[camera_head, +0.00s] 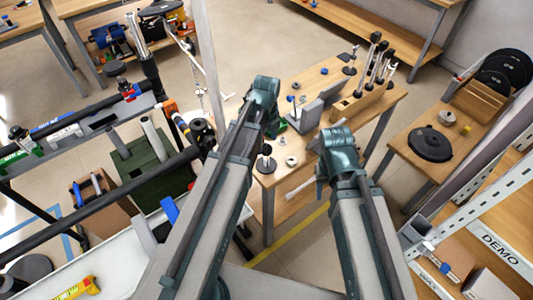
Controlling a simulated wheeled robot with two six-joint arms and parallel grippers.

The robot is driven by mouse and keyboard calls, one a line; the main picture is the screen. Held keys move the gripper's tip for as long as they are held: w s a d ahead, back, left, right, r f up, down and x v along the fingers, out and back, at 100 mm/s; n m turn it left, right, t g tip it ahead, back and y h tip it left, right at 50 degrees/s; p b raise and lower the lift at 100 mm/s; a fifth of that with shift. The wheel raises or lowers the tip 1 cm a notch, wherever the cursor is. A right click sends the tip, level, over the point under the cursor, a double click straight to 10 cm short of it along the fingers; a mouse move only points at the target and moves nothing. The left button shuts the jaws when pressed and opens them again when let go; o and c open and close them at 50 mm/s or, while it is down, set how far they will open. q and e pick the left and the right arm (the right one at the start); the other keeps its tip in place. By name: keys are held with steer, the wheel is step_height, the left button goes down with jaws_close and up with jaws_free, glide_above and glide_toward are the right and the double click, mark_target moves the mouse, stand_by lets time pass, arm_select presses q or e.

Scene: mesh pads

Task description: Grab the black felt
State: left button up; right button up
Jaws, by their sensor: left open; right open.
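A flat round black disc (430,145) lies on the small wooden table at the right; it may be the black felt, but I cannot tell its material. More black discs (505,66) stand upright in a wooden rack behind it. My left gripper (267,102) is at the end of the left arm, over the left part of the middle table. My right gripper (336,152) is over that table's front right part, left of and apart from the black disc. Both are open and appear empty; their fingertips are mostly hidden by the wrists.
The middle wooden table (375,115) holds a grey angled block (318,106), a wooden stand with upright posts (362,98) and small rings. A metal shelf frame (480,180) stands at the right, a cluttered rail (75,130) at the left.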

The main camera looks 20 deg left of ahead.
arm_select(q)
step_height(320, 180, down, 3)
steer(key=shift+r+b, duration=0.2)
steer(key=shift+b, duration=0.55)
arm_select(e)
step_height(320, 180, down, 2)
steer(key=shift+f, duration=0.2)
arm_select(q)
steer(key=shift+r, duration=0.1)
jaws_close()
